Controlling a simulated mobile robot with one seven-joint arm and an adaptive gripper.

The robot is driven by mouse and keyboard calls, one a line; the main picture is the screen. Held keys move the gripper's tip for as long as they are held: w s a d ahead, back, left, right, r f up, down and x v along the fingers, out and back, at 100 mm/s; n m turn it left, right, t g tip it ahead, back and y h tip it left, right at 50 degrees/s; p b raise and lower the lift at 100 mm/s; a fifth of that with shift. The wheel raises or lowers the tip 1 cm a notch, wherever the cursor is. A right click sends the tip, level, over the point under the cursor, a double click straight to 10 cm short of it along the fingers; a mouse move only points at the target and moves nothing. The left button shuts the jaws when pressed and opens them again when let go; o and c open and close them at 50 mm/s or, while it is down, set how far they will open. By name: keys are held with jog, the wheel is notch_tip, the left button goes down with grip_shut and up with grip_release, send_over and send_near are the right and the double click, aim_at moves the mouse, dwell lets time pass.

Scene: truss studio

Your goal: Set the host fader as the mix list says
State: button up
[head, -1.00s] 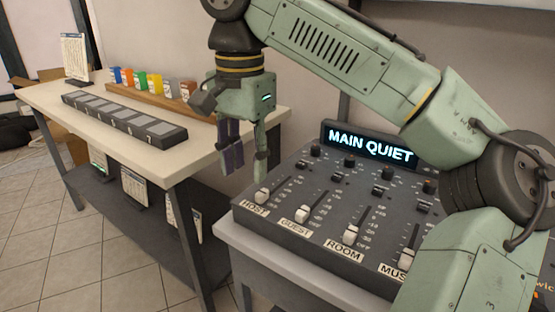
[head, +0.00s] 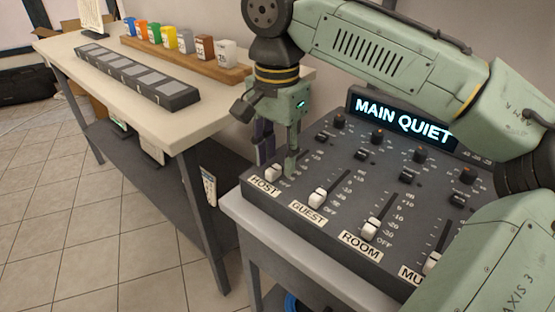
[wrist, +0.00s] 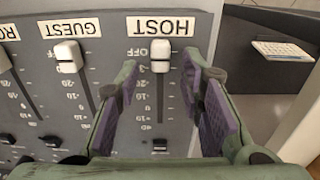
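The mixing desk (head: 330,190) has a row of faders with white caps. The host fader (head: 274,174) is at the left end, its cap at the OFF mark, the label end of its slot. In the wrist view the host fader cap (wrist: 160,56) shows below the HOST label (wrist: 160,26). My gripper (head: 278,165) is open, its fingers on either side of the host slot. The cap appears between or just beyond the fingertips (wrist: 160,75); I see no contact. A printed sheet (head: 90,12) stands at the far left, cut off and unreadable.
The guest fader (head: 318,197) and room fader (head: 370,229) are beside it, also near OFF. A display (head: 403,118) reads MAIN QUIET. A side table (head: 215,115) holds a grey strip (head: 135,75) and a wooden rack (head: 190,60) of coloured blocks.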

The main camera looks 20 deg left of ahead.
jog(key=shift+f, duration=0.8)
jog(key=shift+c, duration=0.4)
grip_shut()
